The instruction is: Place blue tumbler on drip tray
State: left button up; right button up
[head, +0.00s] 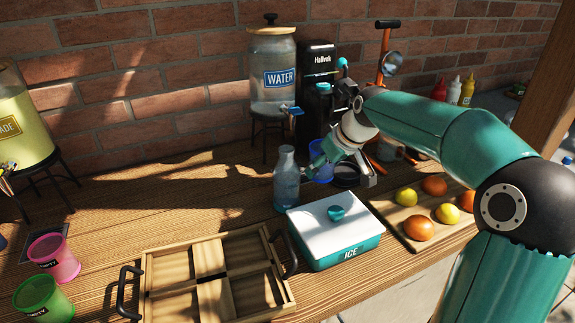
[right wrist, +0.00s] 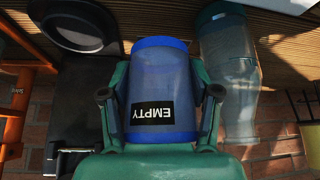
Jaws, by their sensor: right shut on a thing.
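The blue tumbler (head: 321,160) is translucent and stands behind the clear bottle, partly hidden by my right gripper (head: 341,161). In the right wrist view the tumbler (right wrist: 160,88) sits between both fingers of the right gripper (right wrist: 160,100), which is shut on it. Its EMPTY label appears upside down there. I cannot tell whether its base touches the table. A dark, flat square that looks like a drip tray (head: 46,241) lies at the far left, by the yellow drink dispenser. No drip tray shows clearly under the water dispenser (head: 273,75). My left gripper is not in view.
The clear bottle (head: 286,180) stands close left of the tumbler. A white and teal ice box (head: 335,228) is in front, with a fruit board (head: 405,226) to its right. A wooden crate (head: 197,303) and pink cup (head: 54,258) are nearer left. The left-middle table is clear.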

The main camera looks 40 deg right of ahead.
jog(key=w+f, duration=0.1)
jog(key=w, duration=0.2)
jog(key=w+f+p, duration=0.1)
jog(key=w+f, duration=0.1)
jog(key=w, duration=0.1)
jog(key=w+d+f+p, duration=0.1)
jog(key=w, duration=0.2)
jog(key=shift+w+d+f, duration=0.1)
jog(key=shift+f, duration=0.3)
jog(key=w+f, duration=0.2)
jog(key=shift+w+d+f+p, duration=0.15)
jog(key=shift+w+p, duration=0.2)
jog(key=shift+w, duration=0.05)
jog(key=o, duration=1.2)
jog(key=shift+s, duration=0.1)
jog(key=v, duration=1.2)
jog(key=shift+b, duration=0.4)
